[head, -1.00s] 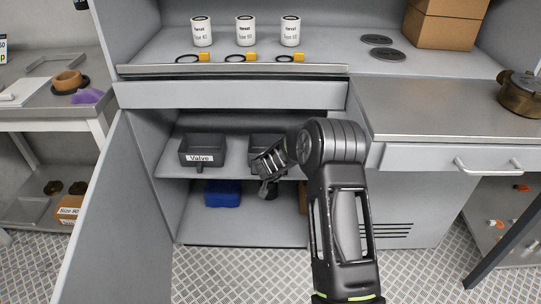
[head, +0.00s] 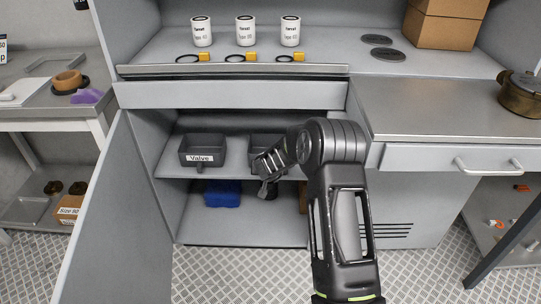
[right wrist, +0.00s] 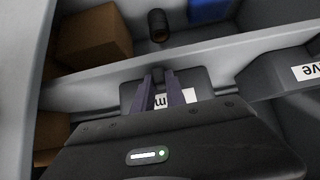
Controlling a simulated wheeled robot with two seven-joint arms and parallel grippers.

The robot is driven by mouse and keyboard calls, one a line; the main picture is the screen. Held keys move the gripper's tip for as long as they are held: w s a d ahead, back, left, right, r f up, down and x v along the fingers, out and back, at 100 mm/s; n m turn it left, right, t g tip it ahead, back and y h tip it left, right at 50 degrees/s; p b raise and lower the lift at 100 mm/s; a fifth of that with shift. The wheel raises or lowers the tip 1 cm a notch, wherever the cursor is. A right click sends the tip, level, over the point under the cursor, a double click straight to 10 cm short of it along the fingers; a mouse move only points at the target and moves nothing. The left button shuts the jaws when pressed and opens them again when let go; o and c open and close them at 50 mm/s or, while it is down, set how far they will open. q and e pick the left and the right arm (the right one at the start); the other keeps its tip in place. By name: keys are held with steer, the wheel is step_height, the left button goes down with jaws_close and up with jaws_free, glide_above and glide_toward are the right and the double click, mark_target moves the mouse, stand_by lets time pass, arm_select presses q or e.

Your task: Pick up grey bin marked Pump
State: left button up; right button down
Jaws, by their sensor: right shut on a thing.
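A grey bin (head: 256,141) stands on the cabinet's upper inner shelf, partly hidden behind my right arm. In the right wrist view its front (right wrist: 202,83) carries a white label, of which only an "m" shows between my fingers. My right gripper (right wrist: 159,79) is shut on the small handle at the bin's front. A second grey bin (head: 202,146), labelled Valve, stands to the left on the same shelf. My left gripper is out of view.
The cabinet's open door (head: 105,225) stands at the left. A blue box (head: 222,194) and a brown box (right wrist: 95,38) are on the lower shelf, with a dark cylinder (right wrist: 158,25) between them. White canisters (head: 245,31) stand on the counter above.

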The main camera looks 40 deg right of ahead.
steer(key=shift+r, duration=0.1)
stand_by(0.7)
step_height(320, 180, up, 10)
steer(key=p, duration=0.6)
steer(key=shift+p, duration=0.3)
